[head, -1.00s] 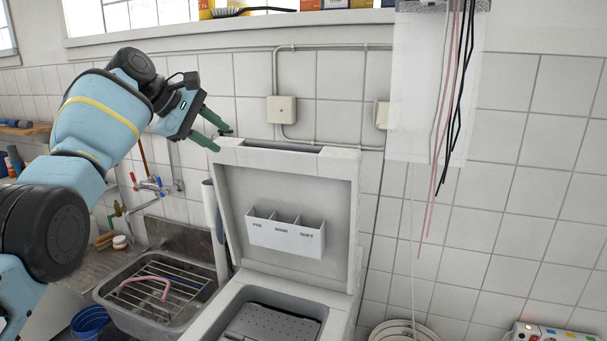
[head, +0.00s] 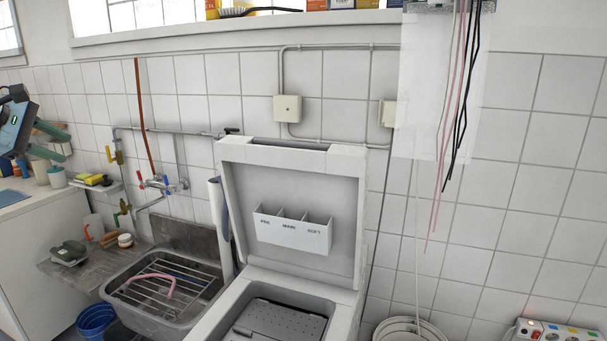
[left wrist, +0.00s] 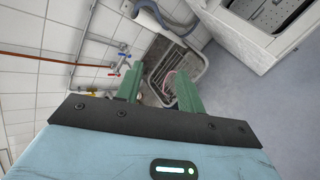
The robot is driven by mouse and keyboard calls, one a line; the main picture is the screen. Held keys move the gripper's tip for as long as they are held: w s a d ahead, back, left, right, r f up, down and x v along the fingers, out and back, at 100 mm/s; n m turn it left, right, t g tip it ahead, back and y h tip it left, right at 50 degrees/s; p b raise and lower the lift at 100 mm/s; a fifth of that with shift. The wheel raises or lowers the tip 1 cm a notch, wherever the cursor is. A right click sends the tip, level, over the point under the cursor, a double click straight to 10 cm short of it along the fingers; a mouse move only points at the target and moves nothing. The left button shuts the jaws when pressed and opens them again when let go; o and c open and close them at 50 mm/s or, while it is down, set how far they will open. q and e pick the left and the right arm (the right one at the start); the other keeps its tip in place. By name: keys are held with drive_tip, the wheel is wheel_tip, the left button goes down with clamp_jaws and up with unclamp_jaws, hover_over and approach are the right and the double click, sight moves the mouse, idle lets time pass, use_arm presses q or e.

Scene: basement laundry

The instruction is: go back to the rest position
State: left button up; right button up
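My left gripper (head: 58,141) is at the far left edge of the head view, over the white counter area. Its two green fingers are apart with nothing between them. In the left wrist view the fingers of the left gripper (left wrist: 160,92) are also spread, with the sink (left wrist: 172,72) seen beyond the gap. My right gripper is in neither view. The washing machine's lid (head: 292,205) stands open, with a three-part detergent drawer (head: 292,232) on its inner face.
A metal sink (head: 160,312) with a wire rack and pink hose piece is left of the machine. Loose pink and black cables (head: 455,120) hang at the right. A power strip (head: 556,331) is at lower right. A blue bucket (head: 97,320) stands below the sink.

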use_arm(q)
drive_tip(key=w+a+f+m+g+y, duration=0.1)
drive_tip(key=a+f+m+y, duration=0.15)
drive_tip(key=f, duration=1.15)
drive_tip(key=w+a+f+m+y, duration=0.1)
drive_tip(key=f+m+y, duration=0.15)
drive_tip(key=f, duration=1.15)
drive_tip(key=s+d+f+m+y, duration=0.1)
drive_tip(key=s+d+f+m, duration=0.15)
drive_tip(key=s+f, duration=0.4)
drive_tip(key=s+d+f+m, duration=0.2)
drive_tip(key=s+f+m, duration=0.2)
drive_tip(key=f, duration=0.6)
drive_tip(key=s+d+f+m+y, duration=0.1)
drive_tip(key=s+d+f+m, duration=0.15)
drive_tip(key=s+f, duration=0.45)
drive_tip(key=s+d+f+m+h, duration=0.1)
drive_tip(key=s+d+f+m, duration=0.3)
drive_tip(key=s, duration=0.5)
drive_tip(key=s+d+f+m+h, duration=0.2)
drive_tip(key=s+d+m, duration=0.2)
drive_tip(key=s+d, duration=0.4)
drive_tip(key=s+d+f+m+h, duration=0.1)
drive_tip(key=s+d+f+m, duration=0.25)
drive_tip(key=s, duration=0.65)
drive_tip(key=d+n+t, duration=0.1)
drive_tip(key=d+n, duration=0.4)
drive_tip(key=d, duration=0.7)
drive_tip(key=shift+s+d+f+h, duration=0.3)
drive_tip(key=shift+s, duration=0.05)
